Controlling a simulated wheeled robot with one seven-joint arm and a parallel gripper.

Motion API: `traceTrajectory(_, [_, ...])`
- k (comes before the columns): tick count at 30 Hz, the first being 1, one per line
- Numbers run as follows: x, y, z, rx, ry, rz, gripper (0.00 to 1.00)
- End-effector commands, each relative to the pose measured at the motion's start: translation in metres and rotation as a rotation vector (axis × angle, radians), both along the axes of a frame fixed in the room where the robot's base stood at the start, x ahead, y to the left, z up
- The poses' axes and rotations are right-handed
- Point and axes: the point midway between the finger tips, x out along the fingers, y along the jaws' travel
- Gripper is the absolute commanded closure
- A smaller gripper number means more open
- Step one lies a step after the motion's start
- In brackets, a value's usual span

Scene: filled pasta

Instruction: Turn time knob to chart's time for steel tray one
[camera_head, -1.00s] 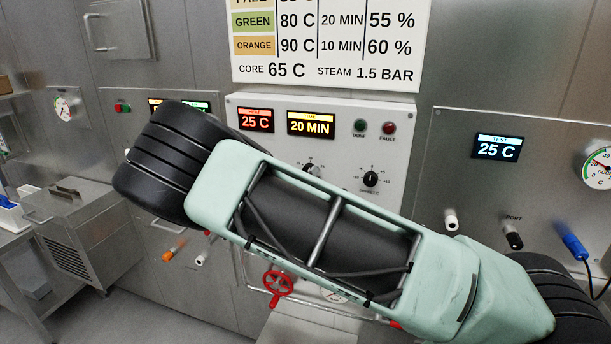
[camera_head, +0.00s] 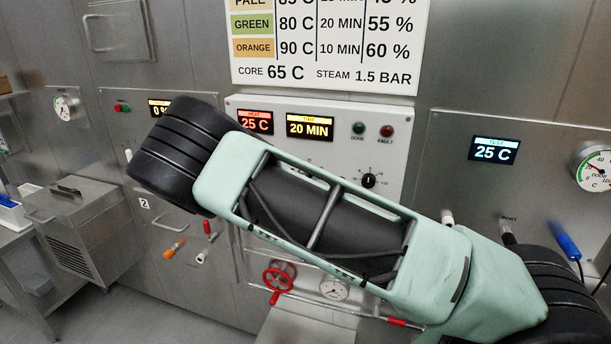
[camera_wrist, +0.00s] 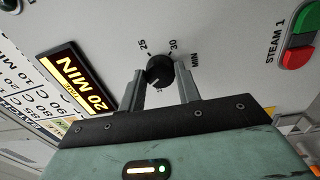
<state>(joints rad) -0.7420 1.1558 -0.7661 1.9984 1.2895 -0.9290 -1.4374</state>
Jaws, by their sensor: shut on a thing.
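My gripper (camera_wrist: 160,88) is shut on the black time knob (camera_wrist: 158,70) in the wrist view, one finger on each side of it. The scale around the knob shows 25, 30 and MIN. The time display (camera_head: 310,126) reads 20 MIN, and it also shows in the wrist view (camera_wrist: 73,85). The chart (camera_head: 325,45) hangs above the panel with rows for green, 80 C, 20 MIN, 55 %, and orange, 90 C, 10 MIN, 60 %. The row above is cut off. My arm hides the knob and fingers in the head view.
The heat display (camera_head: 255,122) reads 25 C. Green and red buttons (camera_wrist: 301,40) marked STEAM 1 are beside the time knob. A red valve wheel (camera_head: 279,276) is below my arm.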

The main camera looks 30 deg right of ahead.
Motion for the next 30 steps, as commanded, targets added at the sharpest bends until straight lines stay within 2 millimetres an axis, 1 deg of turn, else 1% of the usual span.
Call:
traceTrajectory(6, [-0.0005,0.0003,0.001,-0.125,0.162,0.001,0.9])
traceTrajectory(15, [-0.0006,0.0,0.0014,-0.274,0.353,0.001,0.9])
traceTrajectory(22, [-0.0006,0.0001,0.0011,-0.348,0.449,0.001,0.9])
traceTrajectory(30, [-0.0006,0.0002,0.0007,-0.387,0.499,0.002,0.9])
